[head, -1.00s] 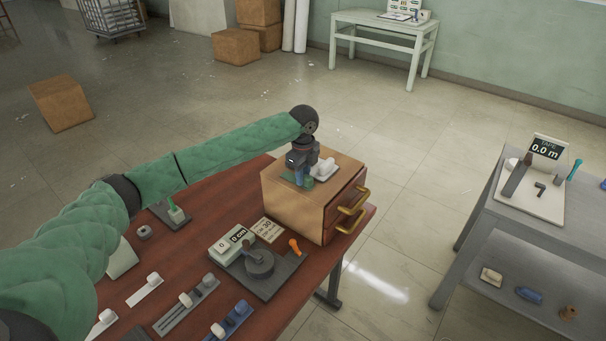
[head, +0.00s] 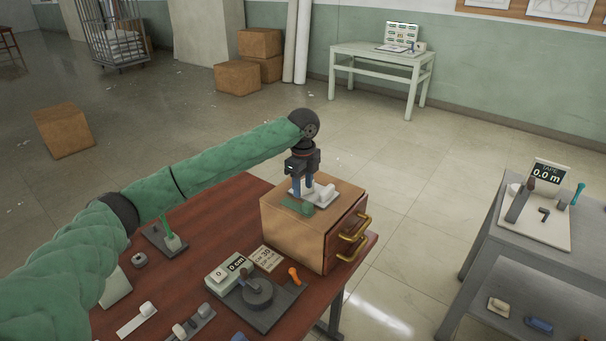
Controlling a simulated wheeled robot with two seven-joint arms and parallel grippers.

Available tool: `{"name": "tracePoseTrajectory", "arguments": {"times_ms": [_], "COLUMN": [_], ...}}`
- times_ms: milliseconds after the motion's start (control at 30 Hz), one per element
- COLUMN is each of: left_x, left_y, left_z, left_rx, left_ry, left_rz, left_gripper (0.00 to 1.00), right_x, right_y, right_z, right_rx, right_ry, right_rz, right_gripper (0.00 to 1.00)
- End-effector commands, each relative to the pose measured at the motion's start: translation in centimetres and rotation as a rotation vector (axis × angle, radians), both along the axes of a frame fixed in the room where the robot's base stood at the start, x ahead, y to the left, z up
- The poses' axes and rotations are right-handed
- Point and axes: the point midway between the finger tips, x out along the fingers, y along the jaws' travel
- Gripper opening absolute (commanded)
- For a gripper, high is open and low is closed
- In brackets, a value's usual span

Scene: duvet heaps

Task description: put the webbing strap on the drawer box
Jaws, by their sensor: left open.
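The drawer box (head: 290,240) is a tan wooden box with brass handles, standing at the right end of the red-brown table. A flat green piece, which looks like the webbing strap (head: 294,207), lies on its top, near the left side. A white plate with a white block (head: 324,193) is also on the top, beside it. My left gripper (head: 302,190) is open, with blue fingertips pointing down just above the box top, behind the green piece. It holds nothing that I can see. My right gripper is not in view.
A dial device (head: 257,291) with a display stands on the table in front of the box. A small green-handled item (head: 172,240) and several white-knobbed fixtures are at left. A grey bench (head: 520,245) stands to the right across a floor gap.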

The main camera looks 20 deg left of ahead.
Motion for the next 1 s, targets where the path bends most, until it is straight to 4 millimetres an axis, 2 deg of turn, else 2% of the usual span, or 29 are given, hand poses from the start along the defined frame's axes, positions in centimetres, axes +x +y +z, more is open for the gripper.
{"name": "tracePoseTrajectory", "arguments": {"times_ms": [300,500,867,1000], "left_x": [0.0,0.0,0.0,0.0], "left_y": [0.0,0.0,0.0,0.0], "left_z": [4.4,5.7,6.0,6.8], "left_rx": [0.001,0.0,0.0,0.0], "left_ry": [-0.001,0.0,0.0,0.0], "left_rz": [0.001,0.0,0.0,0.0], "left_gripper": [0.43,0.43,0.43,0.43], "right_x": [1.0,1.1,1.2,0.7], "right_y": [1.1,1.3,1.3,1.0], "right_z": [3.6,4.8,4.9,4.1], "right_rx": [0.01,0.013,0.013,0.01], "right_ry": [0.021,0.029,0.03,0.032], "right_rz": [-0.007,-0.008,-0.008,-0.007], "right_gripper": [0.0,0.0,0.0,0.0]}}
